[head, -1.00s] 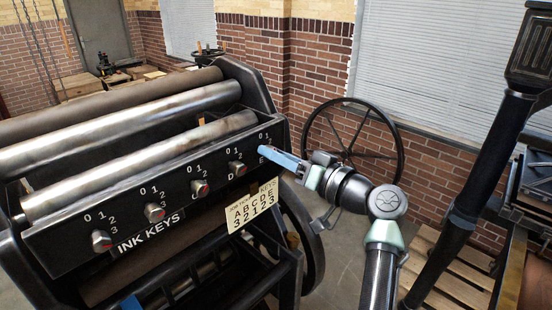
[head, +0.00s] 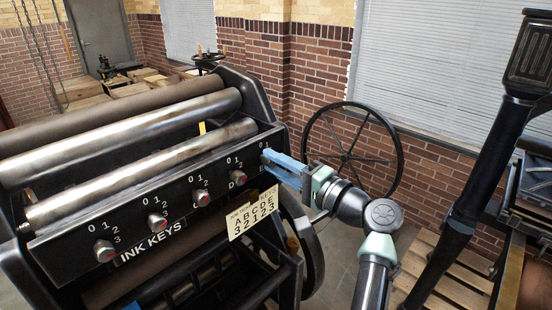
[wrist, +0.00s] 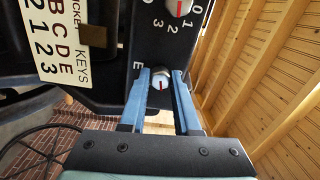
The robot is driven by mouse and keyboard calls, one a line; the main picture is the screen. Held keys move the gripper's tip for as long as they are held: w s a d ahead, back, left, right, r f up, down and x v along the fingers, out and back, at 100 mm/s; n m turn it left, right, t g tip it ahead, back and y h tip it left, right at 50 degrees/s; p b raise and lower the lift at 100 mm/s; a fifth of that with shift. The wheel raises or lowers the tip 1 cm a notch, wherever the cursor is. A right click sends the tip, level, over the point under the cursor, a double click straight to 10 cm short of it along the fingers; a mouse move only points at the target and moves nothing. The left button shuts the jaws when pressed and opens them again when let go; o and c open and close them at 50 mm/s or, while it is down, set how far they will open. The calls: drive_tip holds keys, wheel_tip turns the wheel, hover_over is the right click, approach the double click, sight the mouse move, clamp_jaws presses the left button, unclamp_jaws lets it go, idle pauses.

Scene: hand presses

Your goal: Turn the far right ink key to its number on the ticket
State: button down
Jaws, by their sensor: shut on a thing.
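The far right ink key (wrist: 160,82), marked E, is a round knob with a pale face and a red line, in the middle of the wrist view. My gripper (wrist: 162,74) has its two blue fingers on either side of this knob and is shut on it. In the head view my gripper (head: 268,156) covers the knob at the panel's right end. The key's numbers are mostly hidden by the fingers, so I cannot tell which one its line points at. The cream ticket (head: 252,213) hangs below the panel and reads A 3, B 2, C 1, D 2, E 3.
Key D (head: 239,178) is just left of my gripper; it also shows at the top of the wrist view (wrist: 180,7). Keys C (head: 202,198), B (head: 157,222) and A (head: 105,250) follow leftward. A large spoked wheel (head: 398,160) stands behind my gripper.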

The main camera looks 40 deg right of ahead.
drive_tip(key=shift+m+p, duration=2.85)
drive_tip(key=shift+m, duration=1.65)
drive_tip(key=shift+m+h, duration=0.3)
drive_tip(key=c, duration=0.6)
unclamp_jaws()
drive_tip(key=s+b, duration=0.1)
drive_tip(key=s, duration=0.3)
drive_tip(key=s+b, duration=0.2)
drive_tip(key=s, duration=0.2)
drive_tip(key=s+b, duration=0.1)
drive_tip(key=s, duration=0.4)
drive_tip(key=shift+d+f+b, duration=0.2)
drive_tip(key=shift+d+b, duration=0.15)
